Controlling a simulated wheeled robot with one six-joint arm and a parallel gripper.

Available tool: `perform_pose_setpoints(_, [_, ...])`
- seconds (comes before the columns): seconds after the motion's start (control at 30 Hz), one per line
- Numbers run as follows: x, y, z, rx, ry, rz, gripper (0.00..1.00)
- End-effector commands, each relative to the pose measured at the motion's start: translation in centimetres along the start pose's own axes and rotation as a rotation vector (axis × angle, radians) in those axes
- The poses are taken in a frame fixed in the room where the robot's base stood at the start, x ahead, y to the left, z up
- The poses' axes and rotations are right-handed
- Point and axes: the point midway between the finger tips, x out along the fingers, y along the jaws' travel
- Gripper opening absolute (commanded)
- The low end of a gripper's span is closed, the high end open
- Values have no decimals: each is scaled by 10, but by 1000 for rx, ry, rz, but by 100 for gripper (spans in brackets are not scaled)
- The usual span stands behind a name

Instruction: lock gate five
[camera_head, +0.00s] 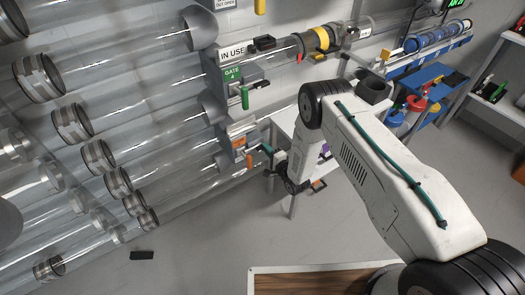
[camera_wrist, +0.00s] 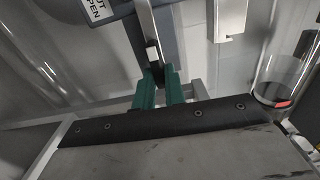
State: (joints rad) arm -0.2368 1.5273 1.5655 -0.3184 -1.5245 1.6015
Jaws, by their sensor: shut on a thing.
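The lower gate box (camera_head: 238,129) has an orange label and sits on the tube below the gate marked "GATE 4" (camera_head: 232,74). Its label is too small to read, so I cannot confirm it is gate five. An orange handle (camera_head: 249,160) hangs from this lower box. My gripper (camera_head: 267,149), with teal fingers, is just right of the box, at the end of my bent arm. In the wrist view, my gripper (camera_wrist: 159,88) is shut on a narrow dark and metal lever part (camera_wrist: 153,56). The held part's far end and its joint with the box are unclear.
Clear tubes run across the left. An "IN USE" sign (camera_head: 232,51) and a green handle (camera_head: 244,98) are above. A sign reading "OPEN" (camera_wrist: 98,12) is close by in the wrist view. A blue rack (camera_head: 427,77) stands right; the floor below is mostly free.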

Motion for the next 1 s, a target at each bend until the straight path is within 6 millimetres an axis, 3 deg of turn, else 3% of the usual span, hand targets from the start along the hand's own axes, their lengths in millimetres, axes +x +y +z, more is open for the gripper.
perform_pose_setpoints(0.23, [2,-1,3,0,-7,-3,0])
perform_pose_setpoints(0.27, [2,-1,3,0,-7,-3,20])
perform_pose_setpoints(0.3, [2,-1,2,0,-6,-3,31])
perform_pose_setpoints(0.33, [2,-1,2,0,-5,-3,34])
perform_pose_setpoints(0.67, [-5,0,-2,0,2,0,34])
perform_pose_setpoints(1.0, [-59,0,-1,0,2,0,34])
